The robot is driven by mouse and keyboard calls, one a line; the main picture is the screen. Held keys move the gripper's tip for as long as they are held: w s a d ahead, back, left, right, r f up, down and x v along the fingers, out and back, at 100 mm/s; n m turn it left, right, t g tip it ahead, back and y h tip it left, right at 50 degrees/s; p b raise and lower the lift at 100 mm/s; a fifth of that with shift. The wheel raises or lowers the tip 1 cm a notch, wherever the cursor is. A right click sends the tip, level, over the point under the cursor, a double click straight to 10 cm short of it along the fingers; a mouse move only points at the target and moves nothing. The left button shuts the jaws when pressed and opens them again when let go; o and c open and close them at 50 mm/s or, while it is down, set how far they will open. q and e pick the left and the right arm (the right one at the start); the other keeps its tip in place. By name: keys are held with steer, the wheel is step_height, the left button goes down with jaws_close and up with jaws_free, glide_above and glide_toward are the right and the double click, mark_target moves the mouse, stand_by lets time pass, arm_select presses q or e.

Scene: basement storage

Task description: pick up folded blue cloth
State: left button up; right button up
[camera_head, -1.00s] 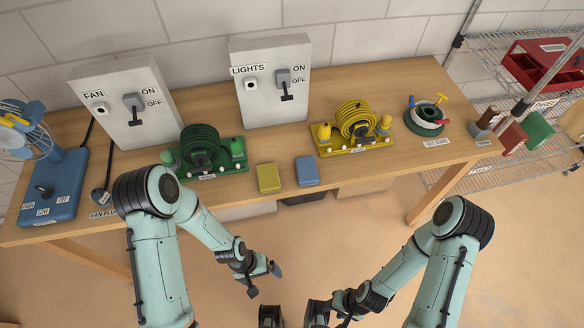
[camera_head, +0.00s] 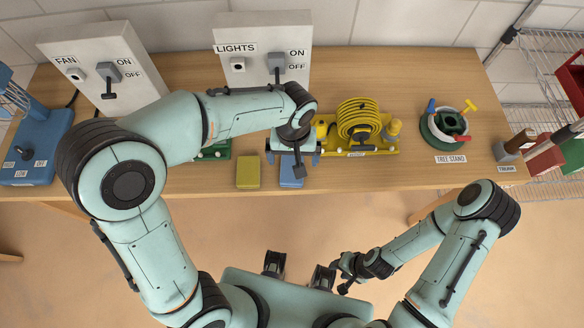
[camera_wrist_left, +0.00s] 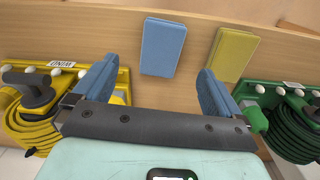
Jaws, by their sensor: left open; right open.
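The folded blue cloth (camera_head: 291,178) lies flat near the front edge of the wooden table, partly covered by my left gripper in the head view. In the left wrist view the whole blue cloth (camera_wrist_left: 162,47) shows ahead of the fingertips, roughly centred between them. My left gripper (camera_head: 292,162) is open and empty, over the table at the cloth; its blue fingers (camera_wrist_left: 158,78) are apart and do not enclose the cloth. My right gripper (camera_head: 347,274) is open, low in front of the table, away from the cloth.
A folded yellow cloth (camera_head: 248,172) lies just left of the blue one. A yellow cord reel (camera_head: 358,120) stands to the right; a green reel (camera_wrist_left: 295,130) is mostly hidden by my left arm in the head view. Switch boxes (camera_head: 262,45) stand behind. A tree stand (camera_head: 443,126) is farther right.

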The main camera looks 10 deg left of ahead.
mark_target(292, 171)
arm_select(q)
step_height(292, 171, down, 2)
steer(key=shift+w, duration=0.1)
steer(key=shift+a+f, duration=0.15)
steer(key=shift+f, duration=2.55)
steer(key=c, duration=1.1)
